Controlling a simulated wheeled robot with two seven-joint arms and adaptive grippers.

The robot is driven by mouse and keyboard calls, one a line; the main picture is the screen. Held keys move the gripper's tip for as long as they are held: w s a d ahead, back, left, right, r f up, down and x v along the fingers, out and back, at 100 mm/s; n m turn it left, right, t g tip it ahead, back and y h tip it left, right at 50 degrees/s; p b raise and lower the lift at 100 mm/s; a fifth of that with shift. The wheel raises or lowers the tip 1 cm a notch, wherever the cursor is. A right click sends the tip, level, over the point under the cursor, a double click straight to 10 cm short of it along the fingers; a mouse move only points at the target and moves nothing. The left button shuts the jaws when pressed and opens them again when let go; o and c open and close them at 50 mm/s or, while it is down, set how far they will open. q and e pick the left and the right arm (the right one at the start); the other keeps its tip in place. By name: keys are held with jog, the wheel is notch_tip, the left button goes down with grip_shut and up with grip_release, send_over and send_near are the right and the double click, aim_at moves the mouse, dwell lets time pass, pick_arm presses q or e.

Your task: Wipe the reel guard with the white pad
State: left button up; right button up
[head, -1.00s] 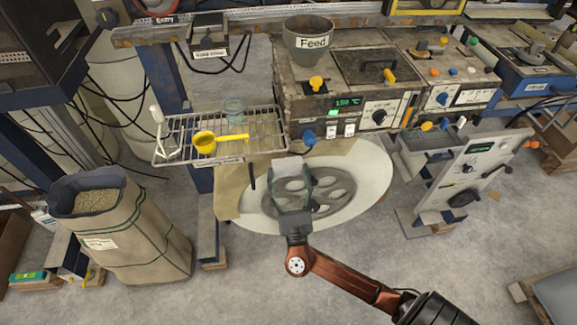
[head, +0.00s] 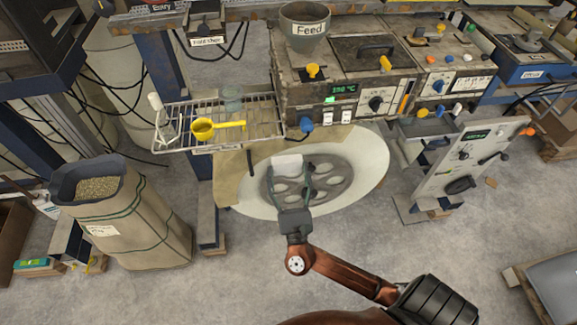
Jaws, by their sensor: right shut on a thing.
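A small white pad (head: 287,162) sits at the fingertips of my right gripper (head: 289,174), which is shut on it. They show in front of the reel guard (head: 346,188), a grey wheel-like disc with large openings, on a broad white round reel (head: 375,165) below the machine. The pad overlaps the guard's upper left part in the picture. I cannot tell whether it touches the guard. The gripper hides part of the guard. My left gripper is not in view.
The machine with the Feed hopper (head: 306,28) stands behind the reel. A wire rack (head: 175,115) with a yellow ladle (head: 203,129) is at upper left. A pellet sack (head: 130,215) stands at left, a grey control panel (head: 470,160) at right. Front floor is clear.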

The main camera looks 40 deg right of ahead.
dwell(0.5)
jog(key=shift+w+d+f+b, duration=0.1)
jog(key=shift+w+d+b, duration=0.15)
jog(key=shift+w+d, duration=0.35)
jog(key=shift+w+d+f+b, duration=0.1)
jog(key=shift+w+d+b, duration=0.2)
jog(key=shift+w, duration=0.65)
jog(key=shift+w+d+f+b, duration=0.15)
jog(key=shift+w+d, duration=0.35)
jog(key=shift+w, duration=0.25)
jog(key=shift+w+d, duration=0.4)
jog(key=shift+w, duration=0.2)
jog(key=shift+w+d+b, duration=0.4)
jog(key=shift+w+d, duration=0.15)
jog(key=shift+w, duration=0.35)
jog(key=shift+s+d, duration=0.5)
jog(key=shift+d, duration=0.2)
jog(key=shift+s+d, duration=0.5)
jog(key=shift+d, duration=0.2)
jog(key=w+a, duration=0.2)
jog(key=a, duration=0.1)
